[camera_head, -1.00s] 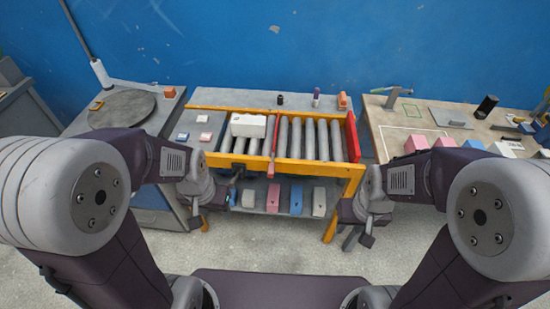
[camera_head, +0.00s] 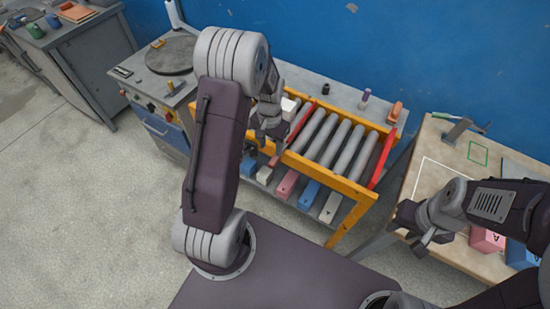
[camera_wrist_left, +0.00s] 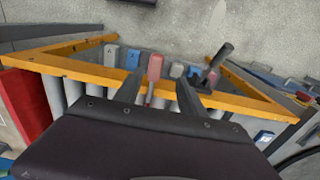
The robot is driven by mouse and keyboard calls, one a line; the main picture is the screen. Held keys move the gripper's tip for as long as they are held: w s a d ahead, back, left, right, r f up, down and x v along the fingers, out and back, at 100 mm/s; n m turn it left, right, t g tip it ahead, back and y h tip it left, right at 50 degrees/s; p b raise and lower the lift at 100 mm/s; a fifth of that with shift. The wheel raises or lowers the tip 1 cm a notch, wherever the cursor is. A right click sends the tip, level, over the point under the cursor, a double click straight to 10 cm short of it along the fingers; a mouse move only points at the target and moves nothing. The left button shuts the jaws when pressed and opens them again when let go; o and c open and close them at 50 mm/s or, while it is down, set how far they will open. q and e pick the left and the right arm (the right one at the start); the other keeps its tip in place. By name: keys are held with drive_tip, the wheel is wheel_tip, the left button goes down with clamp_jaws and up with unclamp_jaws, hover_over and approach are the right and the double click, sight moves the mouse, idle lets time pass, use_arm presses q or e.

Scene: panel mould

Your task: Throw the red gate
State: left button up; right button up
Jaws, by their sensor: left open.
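The red gate (camera_head: 303,121) is a thin red bar across the grey rollers of the yellow-framed conveyor. Its red handle (camera_head: 273,161) sticks out at the front rail, and it also shows in the left wrist view (camera_wrist_left: 155,68). My left gripper (camera_head: 268,143) is at the front rail by the handle. In the wrist view its two open fingers (camera_wrist_left: 160,92) lie either side of the handle, which shows just beyond them; contact cannot be told. My right gripper (camera_head: 422,238) hangs off to the right, away from the conveyor; its jaw gap is unclear.
A white box (camera_head: 290,108) sits on the rollers, partly hidden by my left arm. A red end plate (camera_head: 385,159) closes the right end. A black lever (camera_wrist_left: 217,62) stands near the rail. Several coloured blocks lie on the shelf below. A workbench (camera_head: 432,150) stands at right.

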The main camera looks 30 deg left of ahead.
sight(274, 160)
use_arm(q)
drive_tip(key=f, duration=0.5)
drive_tip(key=d+f, duration=0.1)
drive_tip(key=f, duration=0.2)
drive_tip(key=shift+w, duration=0.35)
drive_tip(key=shift+s+a+f, duration=0.1)
drive_tip(key=shift+a+f, duration=0.05)
drive_tip(key=shift+f, duration=0.25)
clamp_jaws()
idle(0.5)
